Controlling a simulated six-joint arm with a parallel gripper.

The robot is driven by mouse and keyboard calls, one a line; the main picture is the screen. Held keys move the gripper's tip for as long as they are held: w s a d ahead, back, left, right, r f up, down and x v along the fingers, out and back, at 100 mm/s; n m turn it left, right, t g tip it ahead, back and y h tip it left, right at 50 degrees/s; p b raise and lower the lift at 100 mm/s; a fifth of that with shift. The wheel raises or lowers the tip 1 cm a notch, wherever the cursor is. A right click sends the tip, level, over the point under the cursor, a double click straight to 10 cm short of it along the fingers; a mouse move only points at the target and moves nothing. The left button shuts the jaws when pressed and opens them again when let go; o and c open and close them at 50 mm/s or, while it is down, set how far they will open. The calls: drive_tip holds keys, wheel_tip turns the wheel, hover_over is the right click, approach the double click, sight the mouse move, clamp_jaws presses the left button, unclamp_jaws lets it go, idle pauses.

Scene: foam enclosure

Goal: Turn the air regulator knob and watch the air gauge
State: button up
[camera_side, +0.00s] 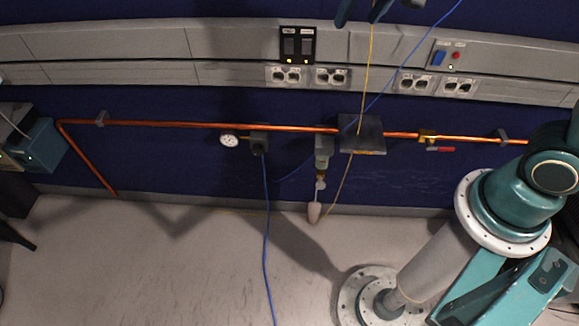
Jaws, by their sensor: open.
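The air gauge (229,140) is a small round white dial on the copper pipe line along the blue wall; its reading is too small to make out. Just right of it is a dark grey block (259,138), seemingly the regulator, with a dark round part (259,149), perhaps the knob, low on it. A blue hose (267,230) hangs from there to the floor. My gripper (363,12) shows only in part at the top edge, with dark fingers apart and nothing seen between them. It is well above and right of the gauge and apart from it.
The copper pipe (180,124) runs along the wall. Right of the regulator are a grey fitting (323,146) with a hanging bulb, a grey box (362,134) and a red-handled valve (440,149). Yellow and blue cables cross in front of the wall. The floor (170,270) at left is mostly clear.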

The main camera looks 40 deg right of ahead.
drive_tip(key=w+a+f+m, duration=0.1)
drive_tip(key=w+a+f, duration=0.2)
drive_tip(key=w+f, duration=0.45)
drive_tip(key=m+g+h, duration=0.1)
drive_tip(key=m+h, duration=0.1)
drive_tip(key=m, duration=0.2)
hover_over(258, 149)
drive_tip(key=s+a, duration=0.3)
drive_tip(key=s, duration=0.1)
wheel_tip(258, 149, down, 32)
drive_tip(key=r, duration=0.1)
drive_tip(key=shift+s+f, duration=0.15)
drive_tip(key=shift+f, duration=0.1)
drive_tip(key=shift+f, duration=0.15)
drive_tip(key=shift+x, duration=6.7)
drive_tip(key=shift+c, duration=0.5)
